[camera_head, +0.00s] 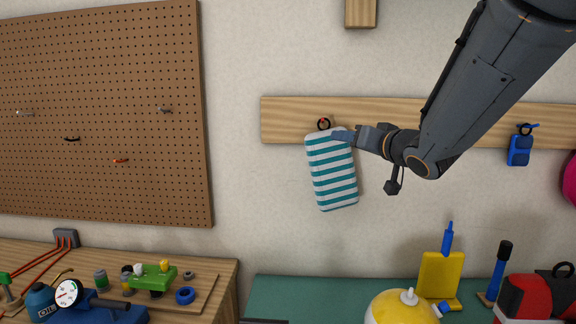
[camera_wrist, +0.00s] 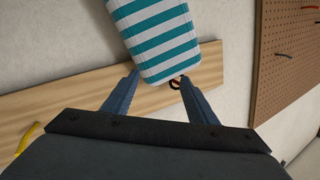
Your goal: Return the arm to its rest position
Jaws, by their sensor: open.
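A white and teal striped pouch-like item (camera_head: 332,178) hangs from a red and black hook (camera_head: 323,124) on the wooden wall rail (camera_head: 285,118). It hangs slightly tilted. My gripper (camera_head: 343,136) is at its top right edge in the head view. In the wrist view, my gripper (camera_wrist: 160,79) is open, with one blue finger on each side of the striped item's (camera_wrist: 160,45) hook end. The fingers appear slightly apart from it there; I cannot tell whether they touch. The hook (camera_wrist: 177,82) shows close to the right finger.
A blue item (camera_head: 519,150) hangs farther right on the rail. A pegboard (camera_head: 100,110) with hooks is at left. Below stand a wooden bench (camera_head: 215,270) with tools and a green surface (camera_head: 300,292) with a yellow round object (camera_head: 395,308). The wall below the striped item is clear.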

